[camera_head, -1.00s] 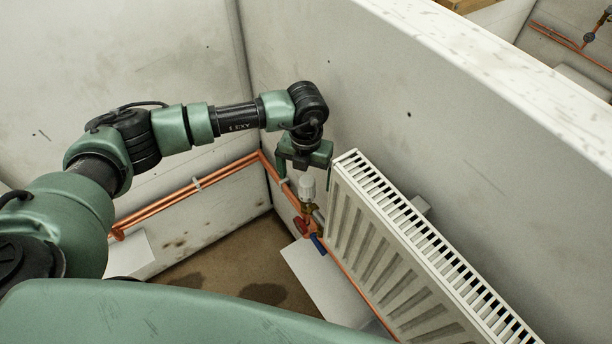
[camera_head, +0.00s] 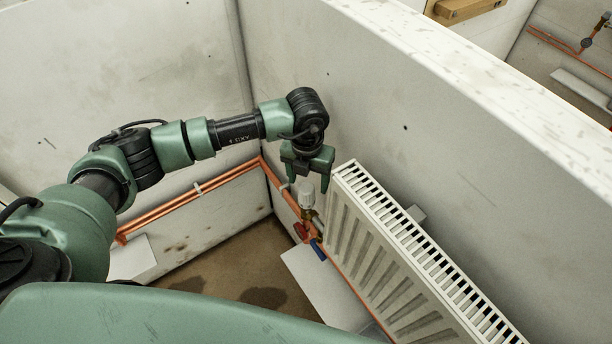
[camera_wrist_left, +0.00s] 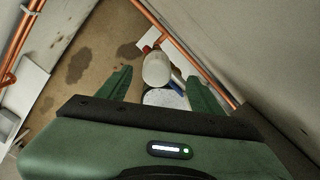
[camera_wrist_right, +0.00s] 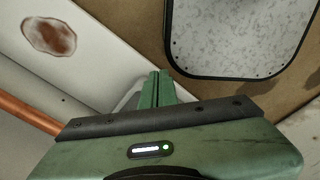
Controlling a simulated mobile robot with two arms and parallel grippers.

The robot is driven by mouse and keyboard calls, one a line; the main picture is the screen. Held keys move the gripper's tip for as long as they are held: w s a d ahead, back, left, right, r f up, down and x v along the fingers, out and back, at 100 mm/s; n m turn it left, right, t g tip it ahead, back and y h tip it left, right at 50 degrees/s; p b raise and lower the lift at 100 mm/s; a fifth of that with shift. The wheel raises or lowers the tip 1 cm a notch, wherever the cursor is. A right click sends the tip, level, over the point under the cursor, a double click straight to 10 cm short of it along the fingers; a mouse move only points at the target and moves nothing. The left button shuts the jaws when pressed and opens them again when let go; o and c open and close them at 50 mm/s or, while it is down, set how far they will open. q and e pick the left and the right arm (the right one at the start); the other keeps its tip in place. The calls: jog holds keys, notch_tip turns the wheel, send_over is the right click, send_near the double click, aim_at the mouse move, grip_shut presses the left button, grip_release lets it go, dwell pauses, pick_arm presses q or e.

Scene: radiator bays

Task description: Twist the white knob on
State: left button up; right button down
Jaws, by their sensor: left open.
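My left gripper (camera_head: 307,183) is open, pointing down just above the knob, with a finger to either side. I cannot tell whether they touch it. My right gripper (camera_wrist_right: 157,88) has its fingers together with nothing seen between them; it is away from the knob and out of the head view.
The white radiator (camera_head: 390,260) stands right beside the knob, along the wall (camera_head: 420,150). Copper pipes (camera_head: 190,197) run low along the walls. A red handle (camera_head: 301,231) and a blue handle (camera_head: 318,250) sit below the valve. A brown floor patch (camera_head: 235,265) is open.

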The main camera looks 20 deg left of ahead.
aim_at(307, 196)
pick_arm(q)
jog(key=shift+s+d+r, duration=0.1)
jog(key=shift+s+d, duration=0.05)
jog(key=shift+s, duration=0.15)
jog(key=shift+a+t+p, duration=0.35)
jog(key=shift+t+p, duration=0.05)
jog(key=shift+t, duration=0.1)
jog(key=f+b, duration=0.3)
jog(key=f, duration=0.2)
jog(key=w+f+b, duration=0.1)
jog(key=f+b, duration=0.1)
jog(key=f, duration=0.1)
jog(key=shift+b, duration=0.35)
jog(key=shift+r, duration=0.1)
grip_shut()
jog(key=shift+s+f, duration=0.1)
jog(key=shift+f, duration=0.1)
